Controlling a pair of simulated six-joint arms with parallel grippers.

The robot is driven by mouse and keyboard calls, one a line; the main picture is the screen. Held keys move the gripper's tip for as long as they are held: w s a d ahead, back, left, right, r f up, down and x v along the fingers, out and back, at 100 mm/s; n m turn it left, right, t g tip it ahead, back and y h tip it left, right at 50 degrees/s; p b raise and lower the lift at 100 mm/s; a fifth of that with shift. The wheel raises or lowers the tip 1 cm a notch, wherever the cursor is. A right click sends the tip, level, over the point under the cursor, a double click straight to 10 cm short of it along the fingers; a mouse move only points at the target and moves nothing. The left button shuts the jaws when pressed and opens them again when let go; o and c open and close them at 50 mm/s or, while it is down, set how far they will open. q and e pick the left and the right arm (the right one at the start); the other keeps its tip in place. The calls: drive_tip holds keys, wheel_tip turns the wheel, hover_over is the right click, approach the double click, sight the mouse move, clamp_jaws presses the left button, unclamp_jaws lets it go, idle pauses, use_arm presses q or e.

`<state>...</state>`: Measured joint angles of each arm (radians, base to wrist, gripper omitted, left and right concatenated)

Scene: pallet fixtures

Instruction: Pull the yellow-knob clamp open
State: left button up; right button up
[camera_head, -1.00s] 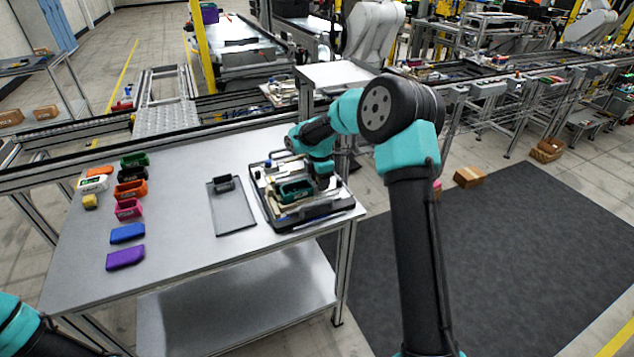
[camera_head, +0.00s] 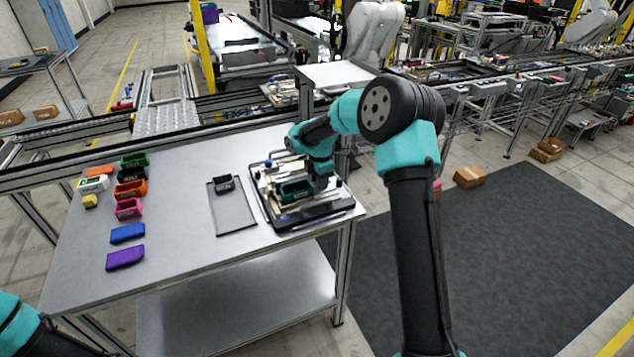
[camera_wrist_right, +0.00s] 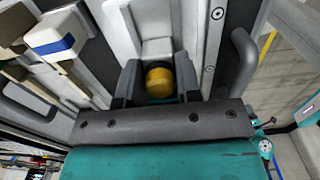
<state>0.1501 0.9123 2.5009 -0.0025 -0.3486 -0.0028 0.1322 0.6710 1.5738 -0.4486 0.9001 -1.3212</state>
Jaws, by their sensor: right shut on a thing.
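The yellow knob (camera_wrist_right: 160,82) of the clamp shows in the right wrist view, between the two dark fingers of my right gripper (camera_wrist_right: 160,90). The gripper is shut on it. A pale clamp body (camera_wrist_right: 157,45) lies just beyond the knob. In the head view my right gripper (camera_head: 320,183) is over the right part of the pallet fixture (camera_head: 288,222), and my arm hides the knob there. The fixture holds a dark green housing (camera_head: 294,191). Only part of my left arm shows at the lower left; its gripper is out of view.
A grey tray (camera_head: 232,212) with a dark block lies left of the fixture. Several coloured housings and covers, such as a blue one (camera_head: 127,232) and a purple one (camera_head: 125,257), lie on the table's left (camera_head: 85,275). Bare table separates them from the tray.

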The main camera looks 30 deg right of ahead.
drive_tip(key=shift+d, duration=0.2)
drive_tip(key=shift+s+d, duration=0.1)
drive_tip(key=shift+d, duration=1.05)
drive_tip(key=o, duration=0.7)
drive_tip(key=shift+r, duration=0.1)
drive_tip(key=shift+r, duration=3.9)
